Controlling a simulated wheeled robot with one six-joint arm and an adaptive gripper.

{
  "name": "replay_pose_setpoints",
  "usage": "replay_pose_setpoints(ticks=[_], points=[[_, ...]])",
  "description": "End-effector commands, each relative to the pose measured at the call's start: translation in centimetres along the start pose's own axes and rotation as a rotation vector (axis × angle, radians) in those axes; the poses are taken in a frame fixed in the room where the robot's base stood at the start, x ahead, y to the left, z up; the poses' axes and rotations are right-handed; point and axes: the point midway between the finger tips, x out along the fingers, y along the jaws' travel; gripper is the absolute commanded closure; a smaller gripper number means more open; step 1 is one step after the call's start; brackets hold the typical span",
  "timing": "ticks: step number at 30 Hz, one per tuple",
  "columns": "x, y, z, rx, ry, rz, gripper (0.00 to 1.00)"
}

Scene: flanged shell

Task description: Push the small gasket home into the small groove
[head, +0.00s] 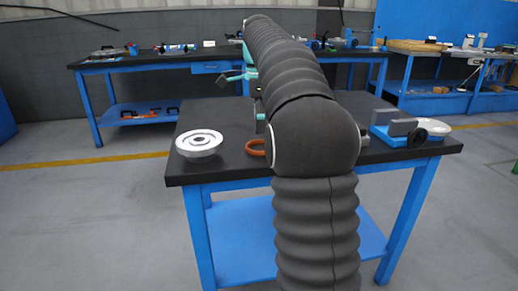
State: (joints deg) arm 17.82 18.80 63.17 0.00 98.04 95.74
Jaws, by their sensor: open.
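The flanged shell (199,144), a round pale part with concentric rings on its top face, lies at the left end of the dark-topped table. The rings are too small to tell whether a gasket sits in a groove. An orange-brown ring (249,152), gasket-like, lies on the table to the right of the shell, its right part hidden by my arm. I cannot tell which gasket it is. My gripper (260,117) shows only in part beside my arm, above and behind this ring. It is open and apart from the shell; the rest of it is hidden.
A blue fixture with grey blocks and a dark knob (408,133) stands at the table's (225,113) right end, with a pale disc (434,126) behind. My arm hides the table's middle. Workbenches (140,62) stand farther back.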

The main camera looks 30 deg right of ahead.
Motion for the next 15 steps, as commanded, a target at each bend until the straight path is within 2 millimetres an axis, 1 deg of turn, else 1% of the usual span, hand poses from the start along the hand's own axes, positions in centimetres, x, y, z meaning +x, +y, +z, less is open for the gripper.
replay_pose_setpoints(ticks=[5,12,15], points=[[0.9,0.0,0.0,0.000,0.000,0.000,0.00],[4.2,0.3,0.0,0.000,0.000,0.002,0.00],[5.2,0.2,0.0,0.000,0.000,0.000,0.00]])
